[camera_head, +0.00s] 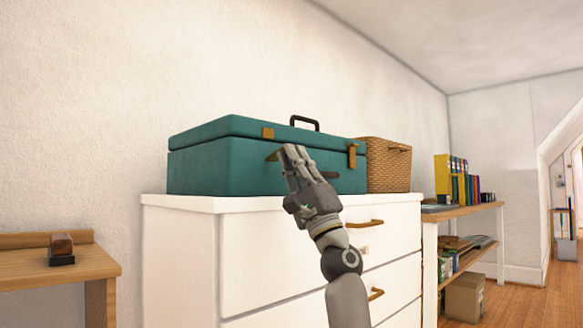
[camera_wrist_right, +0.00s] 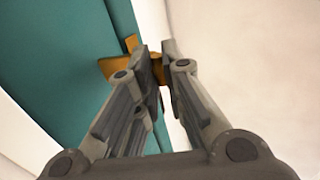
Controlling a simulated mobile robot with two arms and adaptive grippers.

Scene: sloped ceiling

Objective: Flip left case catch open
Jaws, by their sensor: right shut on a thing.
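A teal case (camera_head: 225,166) with a dark top handle lies closed on a white dresser. Its left catch (camera_head: 272,156) is brass; the lower part juts out from the front, below a brass plate (camera_head: 268,133) on the lid. The right catch (camera_head: 352,156) hangs flat over the seam. My right gripper (camera_head: 292,150) is in front of the case at the left catch, its fingers close together. In the right wrist view, its fingertips (camera_wrist_right: 156,66) are shut on the brass left catch (camera_wrist_right: 117,67), partly hidden by the fingers. My left gripper is out of view.
A wicker basket (camera_head: 388,165) stands close to the case's right end. A wooden desk (camera_head: 50,268) is at left, and a shelf (camera_head: 470,209) with binders at right.

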